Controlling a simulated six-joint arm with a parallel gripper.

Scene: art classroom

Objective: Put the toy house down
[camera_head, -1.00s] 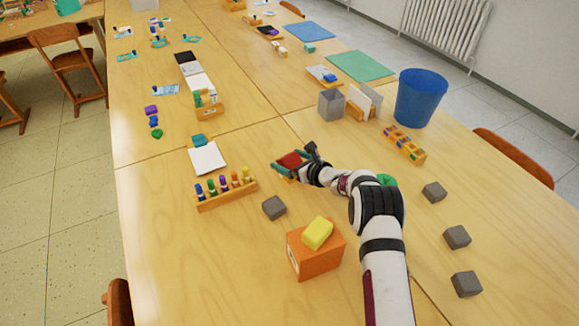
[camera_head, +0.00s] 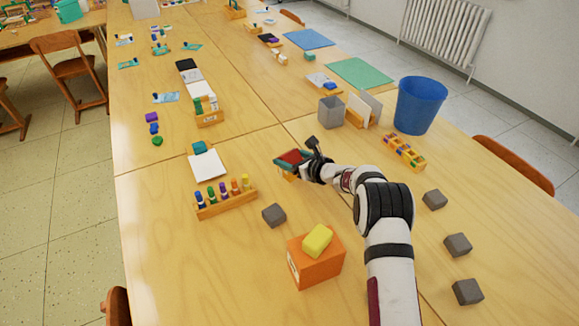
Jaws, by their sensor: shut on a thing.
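The toy house (camera_head: 292,156), with its red top and a wood-coloured part below, is in my gripper (camera_head: 296,159) near the middle of the table in the head view. My gripper is shut on it, with dark and teal parts around the red top. The fingers cover part of the house. Whether its underside touches the table or hangs just above it, I cannot tell.
Nearby are white paper (camera_head: 208,165), a rack of coloured pegs (camera_head: 226,204), a grey block (camera_head: 274,214) and an orange box (camera_head: 316,268) bearing a yellow block (camera_head: 317,240). A wooden tray (camera_head: 404,152) and blue bin (camera_head: 419,105) stand right.

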